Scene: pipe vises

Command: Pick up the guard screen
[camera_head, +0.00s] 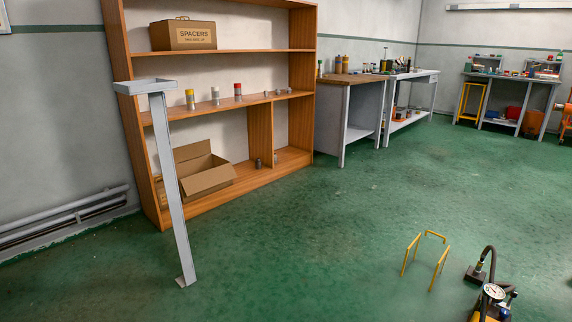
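I see nothing that I can surely identify as the guard screen. A low yellow open frame (428,236) of bent bars stands on the green floor at the lower right; I cannot tell whether it is part of a guard. Neither of my grippers shows in this view.
A grey post (169,180) with a tray-like top stands before a wooden shelf (259,137). A gauge pump (493,294) with a hose stands at lower right. Workbenches (345,82) line the back. The middle floor (320,230) is clear.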

